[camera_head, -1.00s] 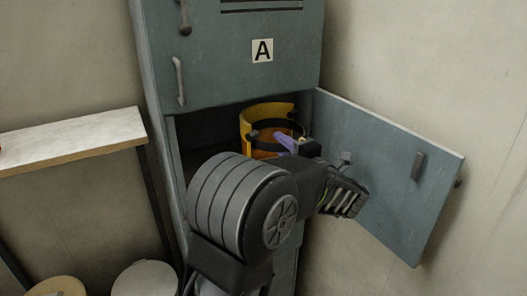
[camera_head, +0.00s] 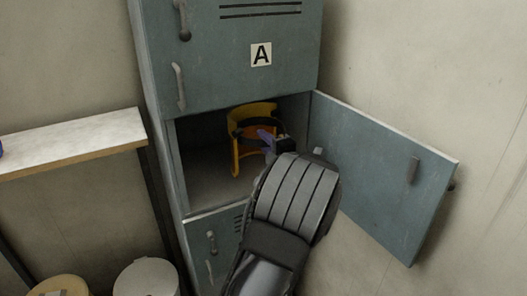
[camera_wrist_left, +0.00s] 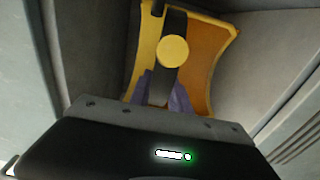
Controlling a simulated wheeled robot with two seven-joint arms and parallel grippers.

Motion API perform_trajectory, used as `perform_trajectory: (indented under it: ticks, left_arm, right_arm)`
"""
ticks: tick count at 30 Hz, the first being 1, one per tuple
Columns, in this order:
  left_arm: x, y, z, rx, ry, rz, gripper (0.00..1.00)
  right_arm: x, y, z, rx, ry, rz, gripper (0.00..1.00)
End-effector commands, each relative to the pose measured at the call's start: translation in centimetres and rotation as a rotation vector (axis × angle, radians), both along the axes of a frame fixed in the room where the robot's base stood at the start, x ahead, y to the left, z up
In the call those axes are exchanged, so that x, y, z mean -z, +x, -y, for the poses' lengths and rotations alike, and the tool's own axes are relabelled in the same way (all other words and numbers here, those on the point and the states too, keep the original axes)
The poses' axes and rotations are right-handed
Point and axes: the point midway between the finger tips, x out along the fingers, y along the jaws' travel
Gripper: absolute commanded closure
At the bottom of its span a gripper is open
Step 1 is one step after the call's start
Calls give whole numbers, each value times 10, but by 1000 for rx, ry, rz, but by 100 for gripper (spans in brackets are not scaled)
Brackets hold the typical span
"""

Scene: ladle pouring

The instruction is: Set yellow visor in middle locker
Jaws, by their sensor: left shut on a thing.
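The yellow visor (camera_head: 240,150) is inside the open middle locker (camera_head: 205,190), upright in the head view, with a dark band around its upper part. It also shows in the left wrist view (camera_wrist_left: 205,60), with a dark strap and a round yellow knob facing me. My left gripper (camera_head: 268,141) reaches in through the open front, its purplish fingers shut on the visor's near side. In the left wrist view the fingers (camera_wrist_left: 162,92) meet at the strap below the knob. Whether the visor's bottom touches the locker floor is unclear. My right gripper is not in view.
The locker door (camera_head: 385,180) stands open to the right. A closed upper door (camera_head: 225,60) marked A is above, and a closed lower door (camera_head: 212,250) below. A bench or shelf (camera_head: 75,140) stands left, with round stools (camera_head: 145,280) below it.

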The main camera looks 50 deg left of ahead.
Motion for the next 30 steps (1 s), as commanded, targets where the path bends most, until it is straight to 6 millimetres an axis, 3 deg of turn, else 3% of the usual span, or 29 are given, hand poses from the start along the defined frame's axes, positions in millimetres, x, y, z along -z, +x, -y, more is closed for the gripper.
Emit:
perform_trajectory:
  ticks: [7,17,18,25,30]
  left_arm:
    - [31,-1,0,-2,4,-8,100]
    - [37,1,-4,-1,2,0,100]
    - [38,1,-4,0,0,0,73]
    - [38,1,-4,0,0,-1,55]
    - [37,1,-4,0,0,-1,55]
  right_arm:
    - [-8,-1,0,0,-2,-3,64]
    - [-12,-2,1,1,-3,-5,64]
    - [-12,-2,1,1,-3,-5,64]
    - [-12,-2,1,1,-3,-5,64]
    - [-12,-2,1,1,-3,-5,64]
